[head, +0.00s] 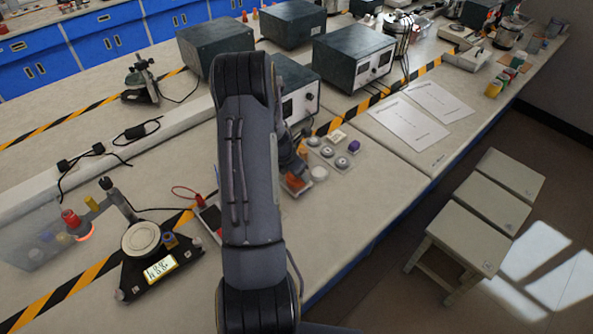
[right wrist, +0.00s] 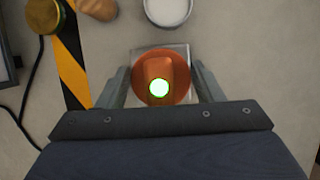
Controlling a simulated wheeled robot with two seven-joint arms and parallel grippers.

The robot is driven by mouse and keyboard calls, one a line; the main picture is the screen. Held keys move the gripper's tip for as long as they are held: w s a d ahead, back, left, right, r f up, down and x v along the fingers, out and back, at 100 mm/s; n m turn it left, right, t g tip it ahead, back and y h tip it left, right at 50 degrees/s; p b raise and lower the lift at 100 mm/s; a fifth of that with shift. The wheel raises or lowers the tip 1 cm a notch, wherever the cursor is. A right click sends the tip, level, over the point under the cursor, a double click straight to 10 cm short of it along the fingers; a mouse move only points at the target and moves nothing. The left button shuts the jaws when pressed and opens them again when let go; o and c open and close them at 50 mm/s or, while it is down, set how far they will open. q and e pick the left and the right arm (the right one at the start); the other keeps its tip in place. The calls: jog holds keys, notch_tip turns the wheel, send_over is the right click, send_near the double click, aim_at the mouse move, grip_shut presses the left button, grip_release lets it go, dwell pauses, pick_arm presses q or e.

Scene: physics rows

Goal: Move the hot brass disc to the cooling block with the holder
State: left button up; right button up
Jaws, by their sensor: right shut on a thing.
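My right gripper (right wrist: 160,88) is shut on an orange piece (right wrist: 165,70) with a round red-orange base and a raised block. It looks like the holder, but I cannot tell for certain. A bright white spot with a green rim shows on its block. A pale square plate (right wrist: 183,50) lies under or behind the piece; I cannot tell whether they touch. In the head view the orange piece (head: 295,182) is beside my arm, which hides most of my right gripper. I cannot pick out the brass disc or the cooling block with certainty. My left gripper is not in view.
Several grey round pieces (head: 327,151) and a white round piece (head: 319,173) sit just past the orange piece. A scale (head: 141,238) stands at the left, near a clear box (head: 40,235). Grey instrument boxes (head: 352,55) stand behind.

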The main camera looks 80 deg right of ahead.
jog(key=shift+f, duration=0.35)
dwell(0.3)
jog(key=shift+f, duration=0.15)
dwell(1.4)
jog(key=shift+r+p, duration=2.1)
jog(key=shift+r, duration=1.45)
